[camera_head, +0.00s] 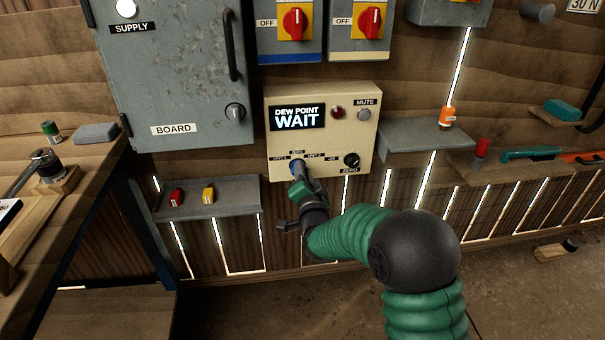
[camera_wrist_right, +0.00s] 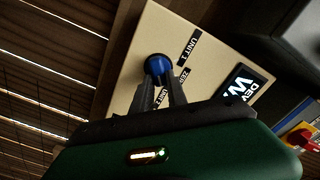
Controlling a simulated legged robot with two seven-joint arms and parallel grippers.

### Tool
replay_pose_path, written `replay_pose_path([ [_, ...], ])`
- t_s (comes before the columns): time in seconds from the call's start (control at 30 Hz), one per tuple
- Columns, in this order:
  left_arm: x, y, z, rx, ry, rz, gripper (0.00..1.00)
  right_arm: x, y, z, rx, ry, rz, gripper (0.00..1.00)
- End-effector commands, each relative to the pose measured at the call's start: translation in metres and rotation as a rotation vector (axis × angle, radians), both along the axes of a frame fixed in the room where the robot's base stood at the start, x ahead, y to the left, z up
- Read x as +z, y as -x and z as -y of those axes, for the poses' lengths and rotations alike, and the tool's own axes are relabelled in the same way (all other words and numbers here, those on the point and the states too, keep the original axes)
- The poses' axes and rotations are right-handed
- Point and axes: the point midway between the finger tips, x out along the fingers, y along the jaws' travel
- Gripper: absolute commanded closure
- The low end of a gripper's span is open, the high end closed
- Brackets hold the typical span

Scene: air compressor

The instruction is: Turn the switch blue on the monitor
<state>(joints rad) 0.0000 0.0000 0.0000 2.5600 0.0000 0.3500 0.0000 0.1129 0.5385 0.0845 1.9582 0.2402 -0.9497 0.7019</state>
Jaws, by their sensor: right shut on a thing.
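The monitor (camera_head: 322,100) is a cream box on the plank wall. Its dark screen (camera_head: 297,118) reads "DEW POINT WAIT". The blue switch (camera_wrist_right: 158,65) is a round knob low on the monitor's face, with unit and zero labels around it. In the head view the knob is mostly covered by my right gripper (camera_head: 298,172). In the right wrist view my right gripper (camera_wrist_right: 160,82) has its two dark fingers closed on the blue knob. My left gripper is not in view.
A black zero knob (camera_head: 351,160), red lamp (camera_head: 337,112) and grey mute button (camera_head: 364,115) sit on the same face. A grey cabinet (camera_head: 172,80) is to the left, two red switches above. Shelves (camera_head: 207,198) flank the monitor below left and right.

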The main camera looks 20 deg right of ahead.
Motion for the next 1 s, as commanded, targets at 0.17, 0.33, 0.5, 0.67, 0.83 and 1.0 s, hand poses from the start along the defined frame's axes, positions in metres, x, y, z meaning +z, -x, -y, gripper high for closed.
replay_pose_path([
  [0.17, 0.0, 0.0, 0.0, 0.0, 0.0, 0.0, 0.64, -0.007, 0.001, -0.001, 0.001, -0.005, -0.016, 1.0],
  [0.33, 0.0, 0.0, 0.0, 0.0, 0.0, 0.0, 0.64, -0.007, 0.001, -0.001, 0.001, -0.005, -0.016, 0.73],
  [0.5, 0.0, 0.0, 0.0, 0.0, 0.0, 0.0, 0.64, -0.004, 0.001, 0.0, 0.001, -0.002, -0.01, 0.6],
  [0.67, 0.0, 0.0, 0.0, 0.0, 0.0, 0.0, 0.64, -0.003, 0.001, 0.0, 0.0, -0.001, -0.006, 0.6],
  [0.83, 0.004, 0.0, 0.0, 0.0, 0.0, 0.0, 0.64, -0.001, 0.01, -0.003, 0.0, -0.001, -0.006, 0.6],
  [1.0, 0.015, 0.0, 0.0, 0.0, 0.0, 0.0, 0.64, 0.001, 0.048, -0.012, 0.001, -0.001, -0.008, 0.6],
])
